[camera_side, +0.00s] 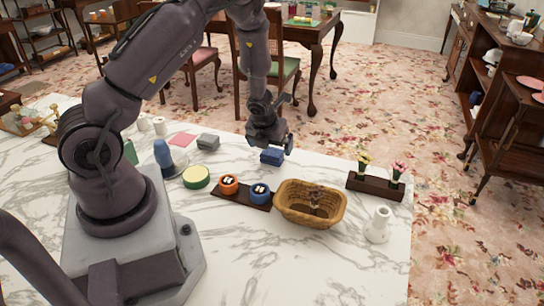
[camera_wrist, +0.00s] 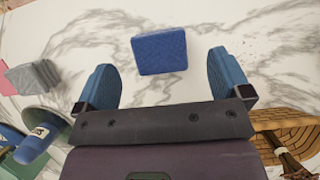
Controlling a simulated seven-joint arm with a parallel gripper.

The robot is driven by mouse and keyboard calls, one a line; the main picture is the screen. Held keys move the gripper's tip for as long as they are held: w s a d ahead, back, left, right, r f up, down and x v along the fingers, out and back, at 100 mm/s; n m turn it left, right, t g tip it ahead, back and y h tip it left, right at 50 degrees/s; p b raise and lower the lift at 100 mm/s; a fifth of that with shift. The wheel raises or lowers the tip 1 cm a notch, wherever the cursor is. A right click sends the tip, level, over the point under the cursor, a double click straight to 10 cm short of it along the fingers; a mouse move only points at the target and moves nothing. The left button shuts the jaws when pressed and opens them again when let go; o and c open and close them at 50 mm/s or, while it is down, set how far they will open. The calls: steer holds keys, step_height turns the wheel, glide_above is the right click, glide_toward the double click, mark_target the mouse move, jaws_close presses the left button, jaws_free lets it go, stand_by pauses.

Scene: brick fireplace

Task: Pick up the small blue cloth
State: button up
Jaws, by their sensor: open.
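The small blue cloth (camera_wrist: 160,52) is a folded, roughly square pad lying on the white marble table. In the wrist view it is just beyond my gripper (camera_wrist: 163,84), centred between the two blue-padded fingers and apart from them. In the side view my gripper (camera_side: 270,142) hangs over the table's far edge area, close to the blue cloth (camera_side: 272,156), which shows just below it. My gripper is open and empty. How far the fingers are above the table is hard to tell.
A grey folded cloth (camera_side: 208,142) lies to the left. A wicker basket (camera_side: 290,212) stands in front and to the right. Orange and blue bowls sit on a dark tray (camera_side: 258,206). A flower stand (camera_side: 376,190) and white vase (camera_side: 378,226) are farther right.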

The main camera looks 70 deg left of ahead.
mark_target(272, 150)
steer(key=x, duration=0.4)
steer(key=shift+s+f, duration=0.15)
steer(key=shift+f, duration=0.05)
steer(key=c, duration=1.1)
steer(key=shift+o, duration=0.2)
steer(key=shift+r, duration=0.1)
steer(key=shift+r, duration=0.5)
step_height(272, 150, up, 3)
steer(key=shift+s+f, duration=0.1)
steer(key=shift+f, duration=0.1)
steer(key=s+d+r, duration=0.7)
steer(key=s+r, duration=0.2)
steer(key=s, duration=0.3)
